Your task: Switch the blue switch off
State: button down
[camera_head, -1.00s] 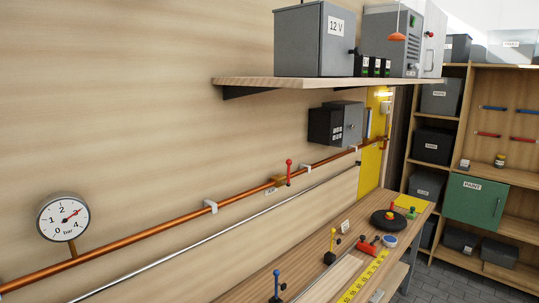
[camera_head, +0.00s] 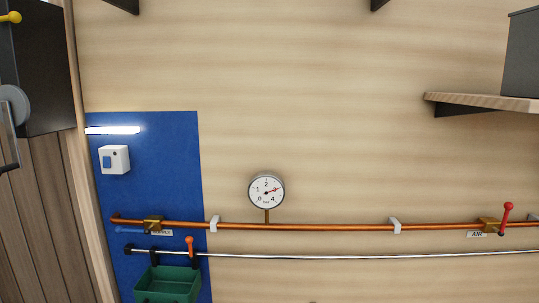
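A white switch box (camera_head: 121,154) with a blue rocker (camera_head: 107,162) is fixed to the blue wall panel (camera_head: 175,150) at the left of the head view. A small dark dot shows beside the rocker. The rocker's exact tilt is too small to tell. A lamp strip (camera_head: 112,130) just above the box is lit white. My gripper is not in view.
Below the switch run a copper pipe (camera_head: 330,227) with a gauge (camera_head: 266,192), a blue-handled valve (camera_head: 153,224) and a red-handled valve (camera_head: 490,226), and a metal rail (camera_head: 350,256). A green bin (camera_head: 167,285) is low. A dark cabinet (camera_head: 45,70) stands left.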

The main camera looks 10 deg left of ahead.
aim_at(106, 160)
jog(key=u, duration=1.45)
